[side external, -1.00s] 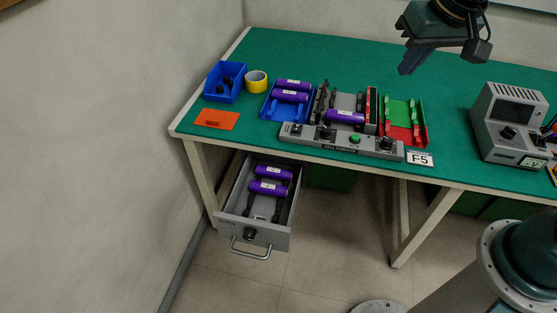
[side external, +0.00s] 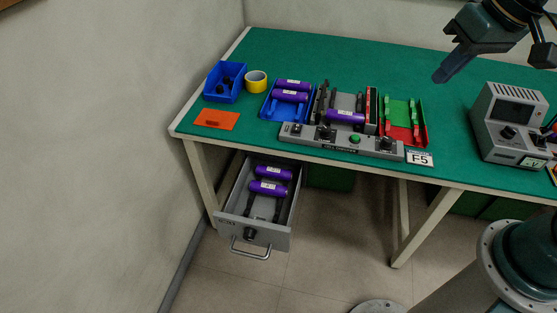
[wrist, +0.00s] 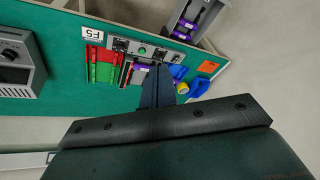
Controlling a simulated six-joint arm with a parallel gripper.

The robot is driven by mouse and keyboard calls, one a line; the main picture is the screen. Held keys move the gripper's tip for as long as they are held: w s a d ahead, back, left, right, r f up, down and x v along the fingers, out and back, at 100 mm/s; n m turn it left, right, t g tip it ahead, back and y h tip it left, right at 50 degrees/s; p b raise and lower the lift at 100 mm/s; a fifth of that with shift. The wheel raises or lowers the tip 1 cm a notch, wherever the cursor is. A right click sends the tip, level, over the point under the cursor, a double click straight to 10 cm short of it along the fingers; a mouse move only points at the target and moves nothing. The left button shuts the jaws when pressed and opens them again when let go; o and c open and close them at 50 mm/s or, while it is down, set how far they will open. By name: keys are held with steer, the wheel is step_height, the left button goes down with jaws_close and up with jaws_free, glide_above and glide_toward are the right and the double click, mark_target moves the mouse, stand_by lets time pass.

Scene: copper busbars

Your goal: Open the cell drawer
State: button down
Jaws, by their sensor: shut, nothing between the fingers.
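The grey cell drawer (side external: 228,229) stands pulled out below the left part of the bench, with its bar handle (side external: 250,253) and a dark round knob on its front. Two purple cells (side external: 268,188) lie inside it on dark rails. The drawer also shows in the wrist view (wrist: 183,14) at the top. My gripper (side external: 440,78) is shut and empty, in the air above the right half of the bench, far from the drawer. In the wrist view its fingers (wrist: 158,72) are together and hide part of the bench.
On the green bench (side external: 300,52) stand a blue bin (side external: 225,82), yellow tape (side external: 256,82), a blue tray with purple cells (side external: 290,96), a grey tester (side external: 340,143), a red-green tray (side external: 404,112) and a grey meter (side external: 508,125). An orange card (side external: 216,119) lies at the left.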

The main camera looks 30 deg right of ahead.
steer(key=w+a+f+m+g+y, duration=0.1)
steer(key=w+a+f+m+g, duration=0.1)
steer(key=w+a+f, duration=0.35)
steer(key=w+a+f+m+g+y, duration=0.1)
steer(key=w+a+f, duration=0.2)
steer(key=w+f, duration=0.5)
steer(key=w+a+f+m+g, duration=0.1)
steer(key=w+a+f, duration=0.1)
steer(key=f, duration=0.5)
steer(key=w+a+f+m+g, duration=0.1)
steer(key=w+a+f, duration=0.1)
steer(key=f, duration=0.5)
steer(key=w+a+f+m+g, duration=0.2)
steer(key=w+a+f, duration=0.1)
steer(key=f, duration=0.4)
steer(key=shift+a, duration=0.45)
steer(key=shift+f, duration=0.1)
